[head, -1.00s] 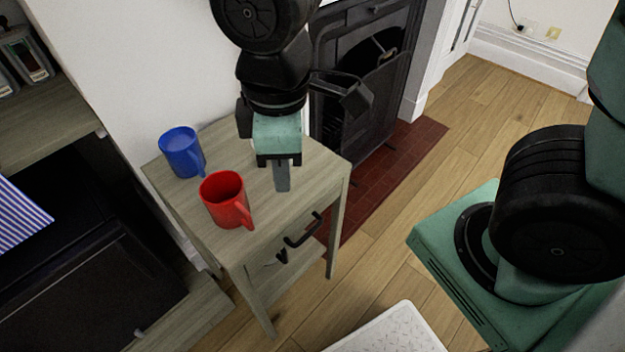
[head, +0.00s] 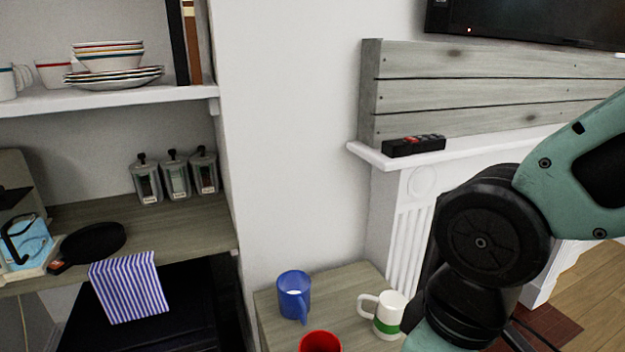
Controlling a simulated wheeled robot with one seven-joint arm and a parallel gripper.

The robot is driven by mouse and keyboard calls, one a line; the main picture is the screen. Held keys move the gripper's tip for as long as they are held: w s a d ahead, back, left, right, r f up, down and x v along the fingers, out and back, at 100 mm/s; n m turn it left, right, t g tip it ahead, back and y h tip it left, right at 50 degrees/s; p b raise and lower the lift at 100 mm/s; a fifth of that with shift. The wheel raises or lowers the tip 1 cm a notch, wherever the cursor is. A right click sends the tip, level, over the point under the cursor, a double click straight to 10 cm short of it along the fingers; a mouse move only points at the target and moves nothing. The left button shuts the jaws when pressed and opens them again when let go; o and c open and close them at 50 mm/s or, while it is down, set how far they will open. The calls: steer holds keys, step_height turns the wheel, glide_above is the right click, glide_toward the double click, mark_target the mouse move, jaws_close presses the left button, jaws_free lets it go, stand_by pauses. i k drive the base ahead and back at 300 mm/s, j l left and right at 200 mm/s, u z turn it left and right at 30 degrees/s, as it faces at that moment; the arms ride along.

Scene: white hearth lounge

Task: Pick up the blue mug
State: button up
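The blue mug (head: 293,295) stands upright on the small wooden side table (head: 343,281), near its back left corner. Its handle points down and to the right in the picture, and its inside shows a pale patch. The red mug (head: 320,342) stands in front of it, cut off by the bottom edge. A white mug with a green band (head: 390,317) stands to the right, its handle to the left, close beside my arm. My arm comes in from the right; my gripper is outside the picture, below the bottom edge or hidden by the arm.
A wooden counter (head: 190,222) at left holds jars (head: 176,177), a black pan (head: 93,242) and a striped cloth (head: 130,287). Above it a shelf (head: 110,98) holds stacked dishes. The mantel (head: 372,156) with a black object (head: 413,146) is behind my arm.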

mark_target(294, 286)
steer(key=i+j, duration=0.1)
steer(key=j, duration=0.5)
steer(key=i+j+z, duration=0.1)
steer(key=j, duration=0.45)
steer(key=i+j, duration=0.1)
steer(key=j, duration=0.5)
